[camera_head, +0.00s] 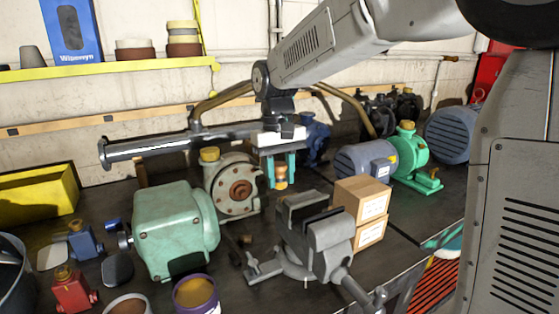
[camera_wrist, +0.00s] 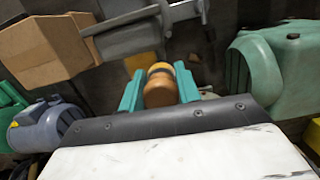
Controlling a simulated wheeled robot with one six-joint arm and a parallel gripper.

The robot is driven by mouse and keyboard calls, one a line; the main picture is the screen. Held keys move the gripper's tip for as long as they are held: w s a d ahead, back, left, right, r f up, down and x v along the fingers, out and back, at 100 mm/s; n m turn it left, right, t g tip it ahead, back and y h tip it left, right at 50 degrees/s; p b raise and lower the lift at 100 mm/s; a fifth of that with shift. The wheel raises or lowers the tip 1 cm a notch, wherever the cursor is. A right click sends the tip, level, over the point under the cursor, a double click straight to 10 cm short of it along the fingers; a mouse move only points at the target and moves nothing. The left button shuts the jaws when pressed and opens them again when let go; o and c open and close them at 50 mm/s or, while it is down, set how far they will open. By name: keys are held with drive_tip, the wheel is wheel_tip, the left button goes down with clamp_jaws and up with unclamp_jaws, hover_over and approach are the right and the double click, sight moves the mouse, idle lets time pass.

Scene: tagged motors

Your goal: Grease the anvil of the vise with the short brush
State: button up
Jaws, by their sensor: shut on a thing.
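The grey vise (camera_head: 325,245) stands on the dark bench in the head view, right of centre at the front. Its body also shows at the top of the wrist view (camera_wrist: 140,38). I cannot clearly tell its anvil from the rest of the body. My gripper (camera_head: 279,182) points down with teal fingers, above and slightly left of the vise jaws in the head view. It is shut on a short brush (camera_wrist: 160,86) with an orange-brown handle, which also shows between the fingers in the head view (camera_head: 281,175). The bristles are hidden or too small to make out.
A purple-rimmed tin with yellowish contents (camera_head: 196,293) is at the front. More motors line the back.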

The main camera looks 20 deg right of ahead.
sight(281, 165)
drive_tip(key=shift+r, duration=1.7)
